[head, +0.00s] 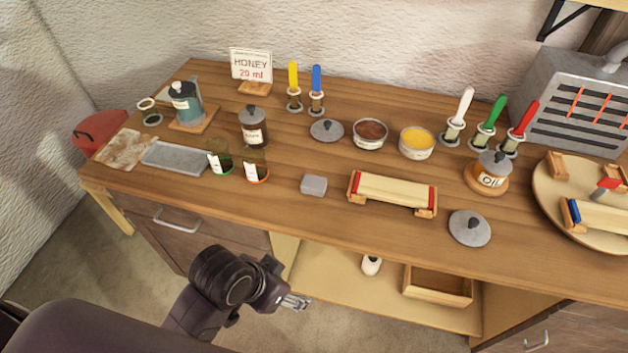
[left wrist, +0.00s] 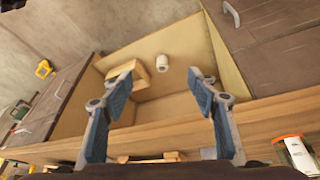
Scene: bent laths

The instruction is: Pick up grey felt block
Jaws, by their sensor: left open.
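The grey felt block (head: 314,185) lies on the wooden workbench (head: 250,205), near its front edge, left of the cream lath holder. My left gripper (head: 295,301) is in front of the bench, below the level of its top, apart from the block. In the left wrist view my left gripper (left wrist: 158,100) is open, with nothing between its fingers. My right gripper is in neither view.
A lath in a holder (head: 392,193) stands right of the block. Green-tinted glasses (head: 256,165) stand left of it, and a grey lid (head: 470,228) lies at right. The open shelf holds a wooden tray (head: 438,286) and a white bottle (head: 371,265). The bench's front edge lies between gripper and block.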

